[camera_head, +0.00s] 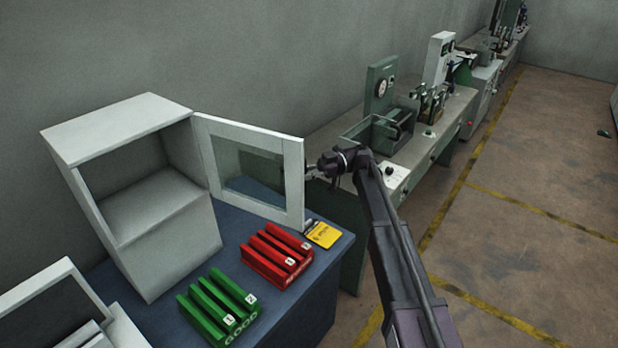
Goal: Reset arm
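My arm reaches up from the lower right of the head view. My gripper (318,174) is at its far end, beside the outer edge of the white cabinet's open glass door (292,190). The gripper is small and dark here. I cannot tell whether its fingers are open or shut, or whether they touch the door frame. The white cabinet (165,262) stands on the blue table, and its visible upper compartment looks empty.
A green rack (214,304) marked GOOD, a red rack (272,262) and a yellow item (323,234) lie on the blue table (322,290). A grey workbench (445,125) with machines stands behind my arm. The floor (530,230) at right is clear.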

